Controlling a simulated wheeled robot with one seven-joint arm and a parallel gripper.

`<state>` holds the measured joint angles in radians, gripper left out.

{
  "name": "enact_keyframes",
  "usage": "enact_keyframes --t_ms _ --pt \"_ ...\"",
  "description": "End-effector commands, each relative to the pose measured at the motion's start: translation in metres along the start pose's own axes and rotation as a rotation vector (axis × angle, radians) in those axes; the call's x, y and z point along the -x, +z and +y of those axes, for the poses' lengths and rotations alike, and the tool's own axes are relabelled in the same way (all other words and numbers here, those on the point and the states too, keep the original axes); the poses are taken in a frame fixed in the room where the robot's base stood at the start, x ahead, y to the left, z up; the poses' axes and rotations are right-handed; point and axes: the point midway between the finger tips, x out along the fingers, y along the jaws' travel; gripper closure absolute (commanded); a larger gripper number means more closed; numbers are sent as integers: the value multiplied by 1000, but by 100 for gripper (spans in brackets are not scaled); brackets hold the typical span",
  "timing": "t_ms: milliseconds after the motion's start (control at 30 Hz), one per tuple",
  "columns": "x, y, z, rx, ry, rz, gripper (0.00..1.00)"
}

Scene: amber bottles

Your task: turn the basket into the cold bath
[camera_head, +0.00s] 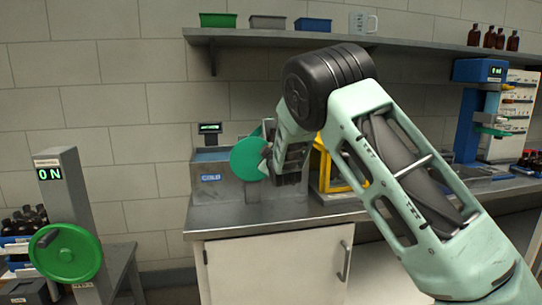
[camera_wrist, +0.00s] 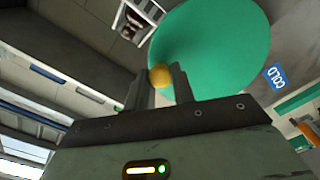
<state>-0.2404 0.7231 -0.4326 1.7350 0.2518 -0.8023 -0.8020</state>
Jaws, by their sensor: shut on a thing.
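The cold bath (camera_head: 225,190) is a grey metal tank with a blue COLD label, standing on the left end of the counter. A green disc (camera_head: 248,158) stands upright at its front right; in the wrist view the disc (camera_wrist: 225,45) fills the upper middle. My gripper (camera_wrist: 162,82) is shut on a small orange-yellow knob (camera_wrist: 160,76) beside the disc. In the head view my gripper is mostly hidden behind my wrist. A pale wire frame with dark brown contents (camera_wrist: 132,22) shows in the wrist view; I cannot tell whether it is the basket.
A yellow frame (camera_head: 350,178) stands right of the bath, partly behind my arm. A post reading ON with a green wheel (camera_head: 68,254) stands at left. A shelf (camera_head: 240,34) with bins and brown bottles runs above. A blue machine (camera_head: 470,125) stands at right.

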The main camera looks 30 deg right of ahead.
Motion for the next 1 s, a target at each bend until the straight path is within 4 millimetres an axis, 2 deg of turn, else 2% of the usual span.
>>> enact_keyframes --t_ms 100,1000 --pt "0 -8 1 56 3 8 100" --pt "0 -38 -2 507 4 10 100"
